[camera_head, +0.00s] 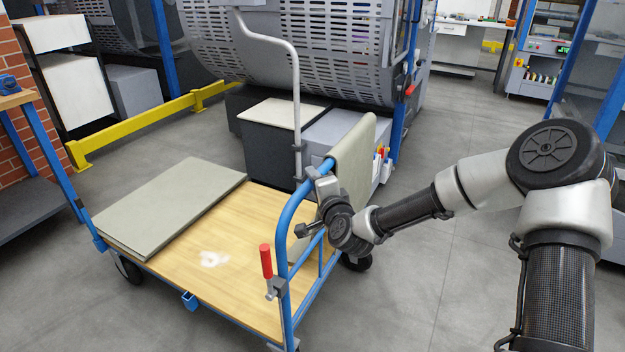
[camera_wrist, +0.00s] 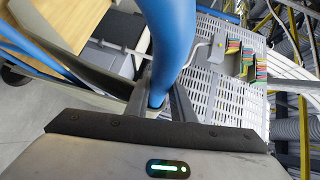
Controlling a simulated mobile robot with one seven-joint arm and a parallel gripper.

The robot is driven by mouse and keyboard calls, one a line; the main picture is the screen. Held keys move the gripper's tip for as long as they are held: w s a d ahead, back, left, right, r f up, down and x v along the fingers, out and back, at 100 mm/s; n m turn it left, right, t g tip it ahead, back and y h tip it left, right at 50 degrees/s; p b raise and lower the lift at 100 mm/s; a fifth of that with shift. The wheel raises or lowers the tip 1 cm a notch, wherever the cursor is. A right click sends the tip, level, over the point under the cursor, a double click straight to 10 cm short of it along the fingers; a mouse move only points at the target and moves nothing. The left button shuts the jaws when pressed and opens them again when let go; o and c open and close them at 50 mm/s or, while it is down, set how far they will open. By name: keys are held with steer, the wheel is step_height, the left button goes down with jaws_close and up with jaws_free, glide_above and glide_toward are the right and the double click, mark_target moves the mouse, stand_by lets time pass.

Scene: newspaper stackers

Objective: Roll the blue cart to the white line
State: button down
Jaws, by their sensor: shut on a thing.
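The blue cart (camera_head: 185,255) stands at the left in the head view. It has a wooden deck, blue frame and a raised blue handle (camera_head: 286,222) at its right end. My gripper (camera_head: 322,188) is shut on the top of the handle, near its far corner. In the wrist view the blue handle tube (camera_wrist: 172,40) passes between the fingers of my gripper (camera_wrist: 160,100). A red-gripped lever (camera_head: 266,262) is on the near handle post. No white line shows in either view.
A flat grey panel (camera_head: 172,208) lies on the deck. A large perforated grey machine (camera_head: 320,50) and dark boxes (camera_head: 275,140) stand behind the cart. A yellow floor rail (camera_head: 145,122) runs behind it at the left. Grey floor (camera_head: 425,270) is clear to the right.

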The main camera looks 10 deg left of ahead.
steer(key=shift+s+a+r, duration=0.1)
steer(key=shift+a+r, duration=0.05)
steer(key=shift+a, duration=0.2)
steer(key=c, duration=1.5)
jaws_free()
steer(key=shift+a, duration=0.15)
steer(key=shift+c, duration=0.2)
steer(key=shift+d, duration=0.25)
steer(key=shift+s+d, duration=0.15)
steer(key=shift+s, duration=0.05)
steer(key=p+v, duration=0.4)
steer(key=v, duration=1.2)
steer(key=shift+s+d, duration=0.2)
steer(key=shift+s, duration=0.05)
